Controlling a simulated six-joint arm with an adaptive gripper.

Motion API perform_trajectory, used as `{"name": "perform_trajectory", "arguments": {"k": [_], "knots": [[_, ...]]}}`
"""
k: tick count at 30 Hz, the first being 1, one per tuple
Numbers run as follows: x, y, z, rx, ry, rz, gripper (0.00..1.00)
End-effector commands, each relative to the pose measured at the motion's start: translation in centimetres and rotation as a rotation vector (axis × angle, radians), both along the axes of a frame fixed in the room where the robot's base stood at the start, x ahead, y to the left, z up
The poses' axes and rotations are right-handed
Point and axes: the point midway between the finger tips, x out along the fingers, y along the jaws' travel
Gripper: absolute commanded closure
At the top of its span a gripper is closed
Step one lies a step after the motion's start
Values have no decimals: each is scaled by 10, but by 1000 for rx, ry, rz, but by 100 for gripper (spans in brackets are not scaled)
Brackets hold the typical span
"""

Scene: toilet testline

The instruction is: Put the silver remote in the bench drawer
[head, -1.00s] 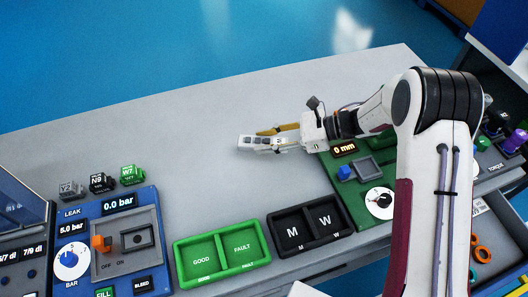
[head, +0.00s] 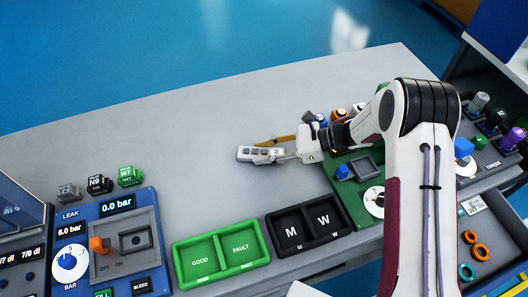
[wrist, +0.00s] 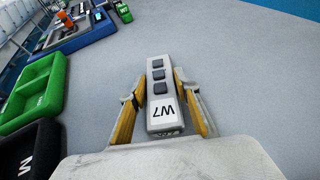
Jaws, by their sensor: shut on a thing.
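The silver remote (head: 246,153) is a pale grey bar with dark square buttons. It is over the bare grey bench top, left of the green panel. In the wrist view the remote (wrist: 159,88) lies lengthwise between the fingers, with its W7 label at the near end. My gripper (head: 270,147) is shut on it, with yellow-lined fingers along its sides. Its height above the bench is hard to tell. An open drawer-like compartment (head: 496,232) with orange and teal rings shows at lower right, partly hidden behind my arm; I cannot tell if it is the bench drawer.
A green GOOD/FAULT tray (head: 220,262) and a black M/W tray (head: 308,229) stand along the front edge. A blue leak panel (head: 120,245) is at left, with small labelled cubes behind it. The bench top's middle (head: 180,160) is clear.

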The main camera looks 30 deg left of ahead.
Motion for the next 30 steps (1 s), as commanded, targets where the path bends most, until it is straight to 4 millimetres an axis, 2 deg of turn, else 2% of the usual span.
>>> {"name": "perform_trajectory", "arguments": {"k": [3, 18, 19, 20, 30], "knots": [[0, 0, -7, 1, 0, 0, 95], [0, 0, -10, 1, -1, -1, 95], [0, 0, -10, 0, -1, -1, 61], [0, 0, -10, 0, -1, -1, 53], [0, 0, -10, 0, -1, -1, 52]]}}
